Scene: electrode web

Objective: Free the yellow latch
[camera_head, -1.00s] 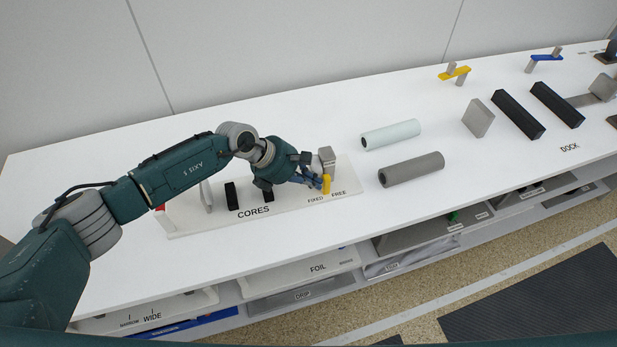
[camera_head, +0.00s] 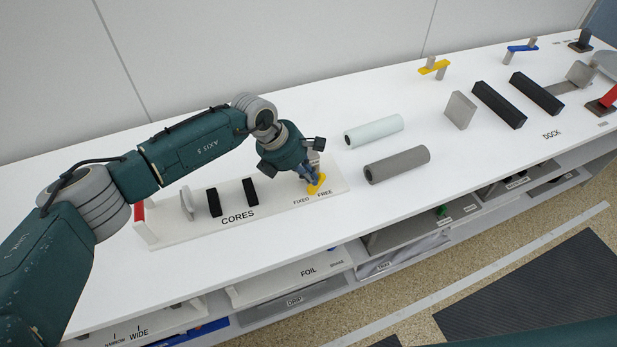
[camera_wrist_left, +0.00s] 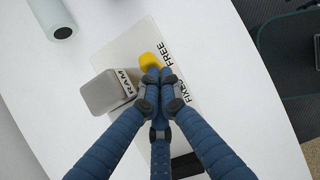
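The yellow latch (camera_head: 317,185) sits at the right end of the white CORES board (camera_head: 340,187), by the FIXED and FREE labels. In the left wrist view the yellow latch (camera_wrist_left: 150,61) shows just past my fingertips, near the FREE lettering; its rest is hidden by the fingers. My left gripper (camera_head: 312,178) is over it from above, its blue fingers drawn together at the latch. In the left wrist view the left gripper (camera_wrist_left: 158,76) has its fingertips side by side; I cannot tell if the latch is between them. My right gripper is not in view.
A grey block marked RAM (camera_wrist_left: 106,92) stands close beside the latch. Two black bars (camera_head: 214,202) and a red piece (camera_head: 139,211) are on the board's left. Pale (camera_head: 374,132) and grey (camera_head: 397,165) rolls lie to its right. The table's front edge is near.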

